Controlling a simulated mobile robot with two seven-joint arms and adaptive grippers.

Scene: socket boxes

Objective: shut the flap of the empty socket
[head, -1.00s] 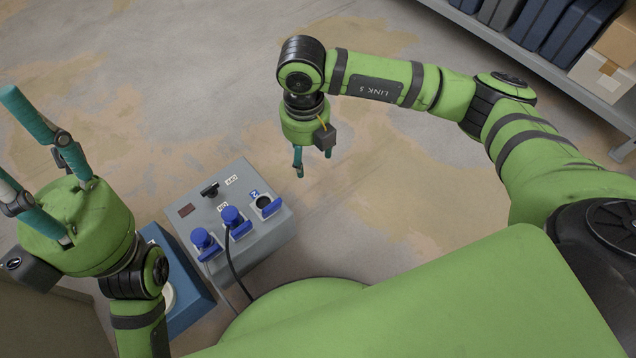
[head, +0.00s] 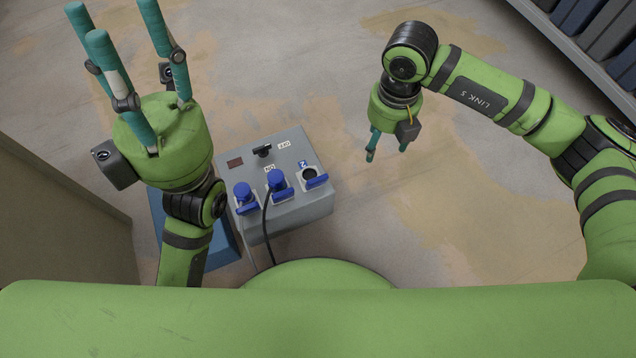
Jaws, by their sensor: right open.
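A grey socket box (head: 300,215) stands on the floor near the middle of the head view. Two of its sockets hold blue plugs, the left plug (head: 243,191) and the middle plug (head: 277,180). The rightmost socket (head: 310,174) shows a dark, empty opening.
A black switch (head: 262,151) and a dark red display (head: 235,162) are on the box top. A black cable (head: 264,232) runs from the middle plug. A blue object (head: 222,237) lies left of the box. A brown panel (head: 60,215) is at left, a shelf (head: 575,62) upper right.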

